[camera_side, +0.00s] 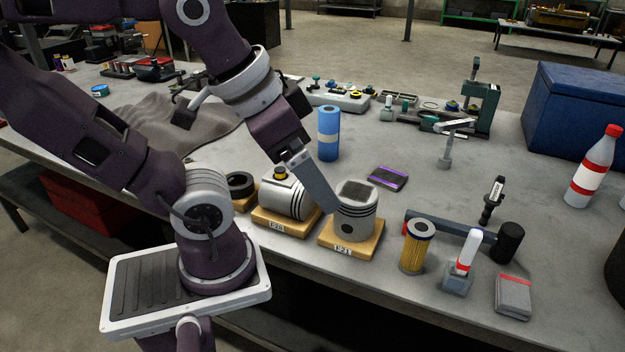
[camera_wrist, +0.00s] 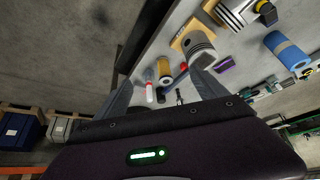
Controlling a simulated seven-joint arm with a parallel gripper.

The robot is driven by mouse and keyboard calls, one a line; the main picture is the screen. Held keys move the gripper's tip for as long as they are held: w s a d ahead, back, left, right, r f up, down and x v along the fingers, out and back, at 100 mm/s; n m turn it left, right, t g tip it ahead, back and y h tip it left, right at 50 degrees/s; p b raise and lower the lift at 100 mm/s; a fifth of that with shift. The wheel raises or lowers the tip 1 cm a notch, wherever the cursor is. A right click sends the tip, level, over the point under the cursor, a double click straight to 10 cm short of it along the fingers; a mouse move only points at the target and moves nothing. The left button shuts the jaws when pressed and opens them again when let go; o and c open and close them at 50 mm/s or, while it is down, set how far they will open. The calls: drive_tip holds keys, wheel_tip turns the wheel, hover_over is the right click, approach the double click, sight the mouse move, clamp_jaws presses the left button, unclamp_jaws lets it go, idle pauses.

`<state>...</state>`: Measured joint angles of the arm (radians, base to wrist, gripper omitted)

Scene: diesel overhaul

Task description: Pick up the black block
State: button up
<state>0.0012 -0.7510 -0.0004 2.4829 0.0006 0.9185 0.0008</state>
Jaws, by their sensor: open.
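My gripper (camera_side: 328,206) points down just left of the piston in the side view, with one finger clearly showing. In the wrist view my gripper (camera_wrist: 160,77) has its two fingers spread wide and nothing between them is held. Whether a finger touches the piston cannot be told.
A second piston on its side (camera_side: 287,198) lies left. A blue roll (camera_side: 328,135) and purple-edged box (camera_side: 387,178) are behind. A yellow filter (camera_side: 416,248), black cylinder (camera_side: 509,243) and white-handled tool (camera_side: 467,255) stand right.

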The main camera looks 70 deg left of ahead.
wheel_tip(320, 180, up, 5)
drive_tip(key=w+a+m+g+y, duration=0.4)
drive_tip(key=w+a+g, duration=0.1)
drive_tip(key=a, duration=0.6)
drive_tip(key=w+a+f+m+g+y, duration=0.1)
drive_tip(key=w+a+m+g+y, duration=0.3)
drive_tip(key=a, duration=0.6)
drive_tip(key=w+a+m+g+y, duration=0.3)
drive_tip(key=w+a+g, duration=0.2)
drive_tip(key=a, duration=0.6)
drive_tip(key=f, duration=2.5)
drive_tip(key=shift+d+f, duration=0.2)
drive_tip(key=shift+d, duration=0.1)
drive_tip(key=x, duration=0.3)
drive_tip(key=f+x, duration=0.1)
drive_tip(key=x, duration=0.3)
drive_tip(key=shift+w, duration=0.15)
drive_tip(key=shift+d+r, duration=0.1)
drive_tip(key=shift+r, duration=0.05)
drive_tip(key=c, duration=1.5)
